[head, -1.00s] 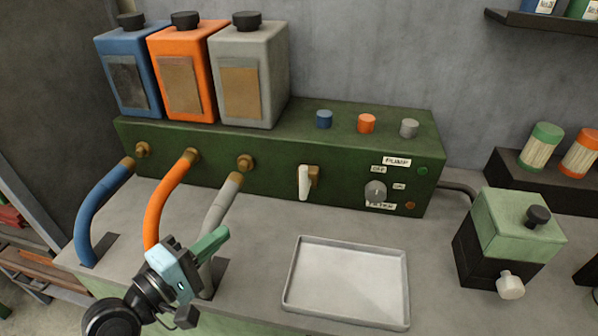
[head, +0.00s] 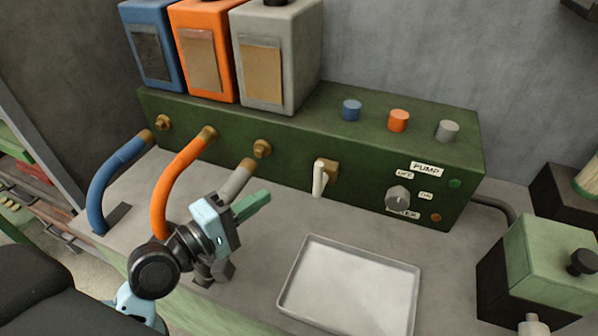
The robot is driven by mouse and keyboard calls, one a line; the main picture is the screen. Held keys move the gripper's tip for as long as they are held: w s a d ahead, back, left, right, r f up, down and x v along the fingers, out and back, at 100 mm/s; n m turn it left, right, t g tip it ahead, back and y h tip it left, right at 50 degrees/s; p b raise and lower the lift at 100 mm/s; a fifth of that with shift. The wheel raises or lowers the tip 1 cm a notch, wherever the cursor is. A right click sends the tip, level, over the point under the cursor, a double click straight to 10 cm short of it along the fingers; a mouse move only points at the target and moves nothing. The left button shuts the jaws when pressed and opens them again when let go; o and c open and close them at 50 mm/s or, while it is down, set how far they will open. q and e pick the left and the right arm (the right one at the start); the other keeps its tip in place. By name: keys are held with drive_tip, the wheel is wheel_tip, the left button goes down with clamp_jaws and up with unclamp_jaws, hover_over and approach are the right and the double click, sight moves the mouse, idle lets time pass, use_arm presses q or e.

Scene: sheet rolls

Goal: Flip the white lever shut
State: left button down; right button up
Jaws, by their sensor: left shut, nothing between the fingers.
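The white lever (head: 319,177) hangs down from a brass valve mount (head: 330,169) on the front of the green pump box (head: 290,150). My left gripper (head: 262,197) is left of the lever and a little lower in the head view, with its green fingers shut and empty, pointing up and to the right. A gap shows between the fingertips and the lever. The gripper and its wrist hide the lower part of the grey hose (head: 237,180). My right gripper is not in view.
A blue hose (head: 113,177) and an orange hose (head: 170,190) curve down left of my gripper. A metal tray (head: 350,285) lies on the bench below the lever. Blue, orange and grey containers stand on the box. A green-and-black unit (head: 550,262) stands at right.

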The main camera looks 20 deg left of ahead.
sight(322, 173)
use_arm(q)
drive_tip(key=shift+w, duration=0.1)
drive_tip(key=p+x, duration=0.1)
drive_tip(key=x, duration=0.9)
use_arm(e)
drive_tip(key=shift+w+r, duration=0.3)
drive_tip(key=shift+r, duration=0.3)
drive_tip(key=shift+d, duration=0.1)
